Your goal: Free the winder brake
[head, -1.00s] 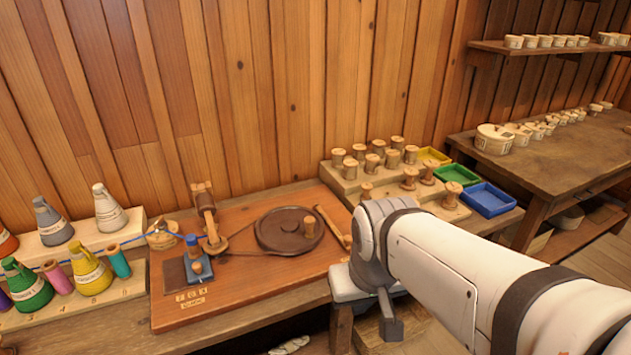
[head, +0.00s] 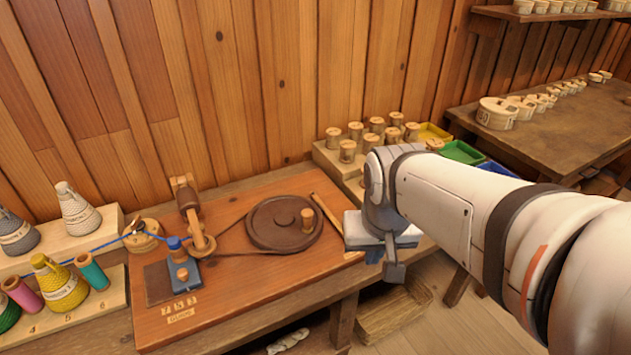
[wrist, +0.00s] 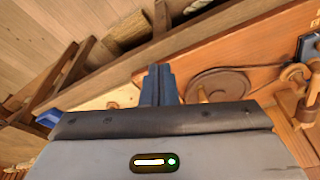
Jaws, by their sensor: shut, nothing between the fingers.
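The winder (head: 230,290) is a reddish-brown board on the bench. It carries a dark round wheel (head: 270,238) with an upright wooden knob (head: 307,217), joined by a cord to a wooden spindle post (head: 190,205). A pale wooden bar (head: 325,212) lies beside the wheel's right side; I cannot tell whether it is the brake or touches the rim. A blue-topped fitting (head: 183,265) stands at the front left. My gripper (head: 392,272) is shut and empty, right of the board, near the bench front. Its fingers (wrist: 158,80) also show in the wrist view, with the wheel (wrist: 222,84) beyond.
Yarn cones (head: 77,212) stand on racks at left, and a blue thread runs toward the winder. Wooden spools (head: 347,150) stand on a stepped rack behind my arm, near a green tray (head: 460,152). A side table (head: 570,130) holds round boxes. A crate (head: 395,315) sits on the floor.

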